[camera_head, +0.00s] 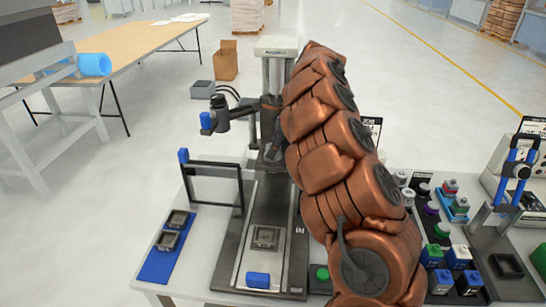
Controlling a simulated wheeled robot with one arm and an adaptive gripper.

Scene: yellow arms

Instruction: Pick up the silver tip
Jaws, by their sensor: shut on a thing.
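My copper-coloured arm rises from the bottom right and bends over near the top of the column of a machine (277,47). I cannot pick out the silver tip in this view. The machine stands on the light table, with a dark head (268,108) on its column. On its base lies a small square grey metal part (265,237), with a blue block (258,280) in front of it.
Left of the machine, a blue mat (154,266) holds square grey parts beside a dark frame (212,170). Right of my arm stand several colour-capped containers (431,255) and a blue-handled stand (517,165). A brown-topped table (125,43) is behind left; open floor lies beyond.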

